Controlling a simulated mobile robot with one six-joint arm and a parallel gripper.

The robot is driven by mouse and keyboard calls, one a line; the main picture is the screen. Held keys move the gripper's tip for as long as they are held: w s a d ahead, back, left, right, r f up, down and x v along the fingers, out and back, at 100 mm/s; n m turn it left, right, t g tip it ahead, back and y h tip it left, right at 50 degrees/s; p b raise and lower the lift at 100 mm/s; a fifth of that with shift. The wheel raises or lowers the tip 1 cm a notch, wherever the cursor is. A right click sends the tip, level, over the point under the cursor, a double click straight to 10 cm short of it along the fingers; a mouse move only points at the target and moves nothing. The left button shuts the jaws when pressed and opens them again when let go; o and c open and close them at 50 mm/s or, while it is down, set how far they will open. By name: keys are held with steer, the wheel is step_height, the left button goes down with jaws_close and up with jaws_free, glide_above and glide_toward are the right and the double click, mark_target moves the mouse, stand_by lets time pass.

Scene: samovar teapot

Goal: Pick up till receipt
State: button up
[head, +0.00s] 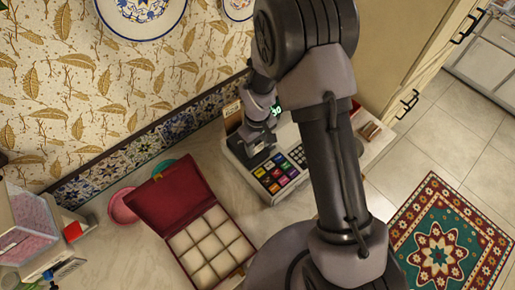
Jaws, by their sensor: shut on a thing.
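The cash register (274,178) stands on the counter, with coloured keys and a lit green display. My gripper (262,152) is over the left back part of the register, pointing down. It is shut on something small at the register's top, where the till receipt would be. The receipt itself cannot be made out, as the fingers and wrist cover that spot.
An open red box (160,212) with pale compartments lies left of the register. Pink (123,207) and teal bowls are behind it. A clear container (30,235) stands at the far left. The tiled wall is close behind. A patterned rug (440,250) lies on the floor.

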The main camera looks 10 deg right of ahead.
steer(key=s+r+b, duration=0.2)
steer(key=s+r, duration=0.1)
steer(key=s, duration=1.3)
steer(key=r+p, duration=0.2)
steer(key=r, duration=0.1)
steer(key=r+p, duration=0.1)
steer(key=p, duration=0.1)
steer(key=shift+d+r, duration=0.25)
steer(key=shift+f, duration=0.1)
